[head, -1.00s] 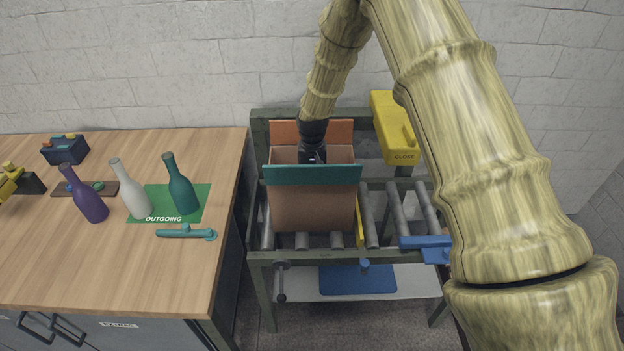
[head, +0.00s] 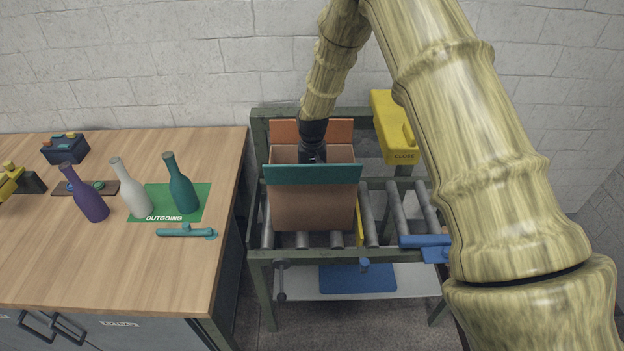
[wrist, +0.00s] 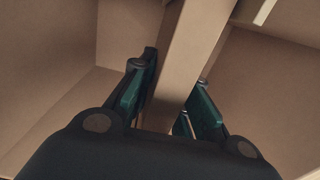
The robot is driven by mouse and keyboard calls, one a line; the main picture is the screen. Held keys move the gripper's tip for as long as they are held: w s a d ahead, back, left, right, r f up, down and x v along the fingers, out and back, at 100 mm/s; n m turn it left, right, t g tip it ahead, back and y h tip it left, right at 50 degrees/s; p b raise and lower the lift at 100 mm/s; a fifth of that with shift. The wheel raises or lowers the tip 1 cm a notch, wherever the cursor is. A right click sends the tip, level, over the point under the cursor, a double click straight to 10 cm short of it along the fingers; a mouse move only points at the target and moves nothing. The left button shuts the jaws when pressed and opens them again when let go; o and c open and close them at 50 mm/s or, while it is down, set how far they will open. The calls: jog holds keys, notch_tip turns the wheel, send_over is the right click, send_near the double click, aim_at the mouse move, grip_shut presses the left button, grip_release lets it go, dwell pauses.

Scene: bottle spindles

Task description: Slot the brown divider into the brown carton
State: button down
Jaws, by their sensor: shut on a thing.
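The brown carton (head: 312,207) stands upright on the roller stand, with a teal flap (head: 312,174) at the front and an orange flap (head: 283,131) at the back. My gripper (head: 313,158) reaches down into the carton's open top; its fingertips are hidden by the front wall in the head view. In the wrist view my gripper (wrist: 172,105) has its two green-padded fingers on either side of the brown divider (wrist: 190,60), shut on its upper edge. Carton walls surround it. The divider's lower end is out of sight, so I cannot tell how deep it sits.
The roller stand (head: 258,240) has free rollers right of the carton. A yellow box marked CLOSE (head: 397,125) stands behind right, and a blue handle (head: 425,242) at front right. The wooden table (head: 100,260) at left holds a purple bottle (head: 88,200), white bottle (head: 133,195) and teal bottle (head: 183,190).

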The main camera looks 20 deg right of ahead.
dwell(0.8)
jog(key=c, duration=1.3)
grip_release()
jog(key=shift+r, duration=0.15)
jog(key=shift+r+p, duration=2.25)
jog(key=shift+r, duration=1.1)
